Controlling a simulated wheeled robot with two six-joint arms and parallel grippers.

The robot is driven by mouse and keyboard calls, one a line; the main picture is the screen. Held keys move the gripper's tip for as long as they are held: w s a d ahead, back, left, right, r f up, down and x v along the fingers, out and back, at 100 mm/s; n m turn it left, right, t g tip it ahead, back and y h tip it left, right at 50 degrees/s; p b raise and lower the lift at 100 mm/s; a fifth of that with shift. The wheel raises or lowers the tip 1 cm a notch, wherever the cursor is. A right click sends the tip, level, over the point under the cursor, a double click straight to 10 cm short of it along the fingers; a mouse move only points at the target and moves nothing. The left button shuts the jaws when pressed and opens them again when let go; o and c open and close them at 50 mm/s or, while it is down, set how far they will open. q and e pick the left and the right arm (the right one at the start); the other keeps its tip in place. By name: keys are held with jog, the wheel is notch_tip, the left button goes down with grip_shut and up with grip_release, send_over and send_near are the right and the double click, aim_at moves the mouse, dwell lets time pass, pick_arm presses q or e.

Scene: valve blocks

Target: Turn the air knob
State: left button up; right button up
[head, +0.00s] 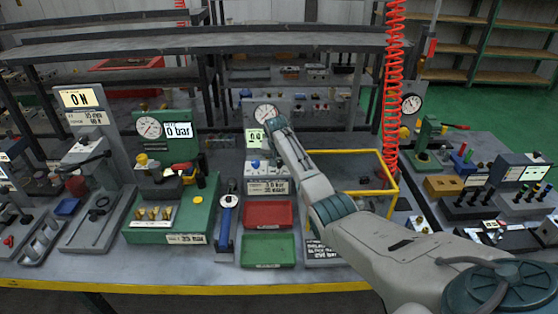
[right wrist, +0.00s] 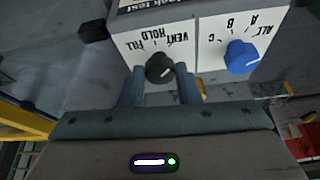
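The valve block is a white-faced box that shows upside down in the right wrist view. A black knob (right wrist: 160,68) on its panel (right wrist: 125,42) sits among the marks FILL, HOLD and VENT. My right gripper (right wrist: 160,72) has one finger on each side of this knob, close against it, with no clear gap. A blue knob (right wrist: 242,57) with the marks ALL, A, B and C stands beside it, outside the fingers. In the head view my right gripper (head: 272,128) reaches the block below its round gauge (head: 266,113) and partly hides the panel. My left gripper is not in view.
Below the block are a red tray (head: 268,225) and a green tray (head: 240,250). A green station (head: 182,212) reading 0 bar stands to the left. A yellow-rimmed frame (head: 391,171) and a red coiled hose (head: 393,90) are to the right.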

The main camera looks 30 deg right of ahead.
jog(key=shift+c, duration=0.8)
